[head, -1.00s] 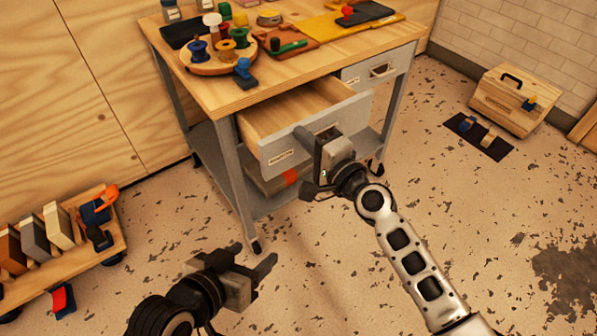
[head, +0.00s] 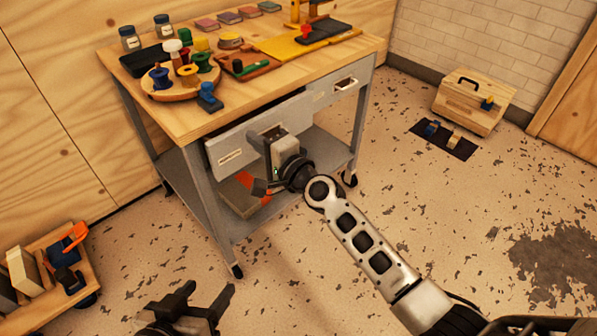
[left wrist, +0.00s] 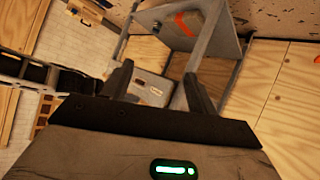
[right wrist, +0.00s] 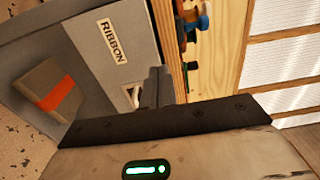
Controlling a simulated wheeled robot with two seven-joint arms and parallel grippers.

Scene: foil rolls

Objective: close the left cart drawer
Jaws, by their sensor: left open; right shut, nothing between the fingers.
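My left gripper (head: 207,293) is open and empty, low over the floor in front of the cart (head: 215,215).
The right drawer (head: 335,88) looks shut. The cart top holds a round tray of spools (head: 182,82), jars and tools. A box with an orange band (head: 240,198) sits on the lower shelf. A low wooden cart (head: 75,262) stands at left, a toolbox (head: 470,103) at right.

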